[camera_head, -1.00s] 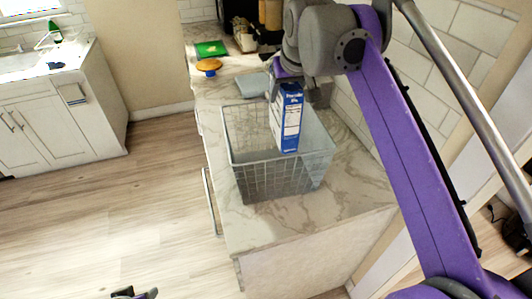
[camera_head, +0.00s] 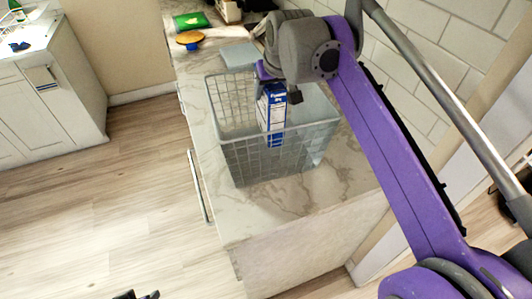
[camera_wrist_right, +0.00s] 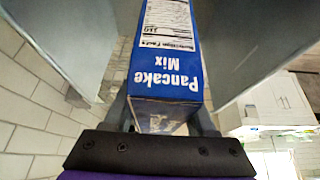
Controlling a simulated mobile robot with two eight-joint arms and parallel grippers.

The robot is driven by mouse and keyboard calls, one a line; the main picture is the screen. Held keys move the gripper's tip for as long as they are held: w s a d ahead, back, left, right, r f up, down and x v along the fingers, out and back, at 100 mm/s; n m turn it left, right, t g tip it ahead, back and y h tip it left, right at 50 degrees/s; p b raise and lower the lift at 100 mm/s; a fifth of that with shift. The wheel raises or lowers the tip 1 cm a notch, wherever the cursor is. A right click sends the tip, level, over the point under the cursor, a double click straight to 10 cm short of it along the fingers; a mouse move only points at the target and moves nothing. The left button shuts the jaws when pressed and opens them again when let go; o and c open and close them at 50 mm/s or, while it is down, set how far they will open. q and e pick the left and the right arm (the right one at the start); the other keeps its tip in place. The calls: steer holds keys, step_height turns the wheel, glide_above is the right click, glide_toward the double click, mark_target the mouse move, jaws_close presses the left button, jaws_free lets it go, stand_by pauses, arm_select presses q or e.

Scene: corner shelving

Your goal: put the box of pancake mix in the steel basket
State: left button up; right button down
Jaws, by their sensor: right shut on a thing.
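The blue and white box of pancake mix (camera_head: 272,113) is upright inside the wire steel basket (camera_head: 240,156), its lower part seen through or behind the basket's wires. My right gripper (camera_head: 278,88) is shut on the top of the box. In the right wrist view the box (camera_wrist_right: 168,75) sits between the fingers, with "Pancake Mix" on its side. Whether the box touches the basket floor cannot be told. My left gripper (camera_head: 137,295) barely shows at the bottom edge; its jaws are unclear.
The basket stands on a marble counter (camera_head: 235,209), with bare counter in front of it. A grey flat item (camera_head: 239,55), a round orange-topped item (camera_head: 190,38) and a green packet (camera_head: 190,20) lie behind. A tiled wall (camera_head: 405,72) is at right.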

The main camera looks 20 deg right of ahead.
mark_target(278, 105)
steer(key=f, duration=0.5)
steer(key=shift+s+f, duration=0.3)
steer(key=shift+w+f+b, duration=0.1)
steer(key=shift+f+b, duration=0.35)
steer(key=shift+f, duration=1.9)
steer(key=shift+c, duration=1)
jaws_free()
steer(key=shift+r, duration=0.25)
steer(key=p+v, duration=0.1)
steer(key=v, duration=1.1)
steer(key=shift+f, duration=0.1)
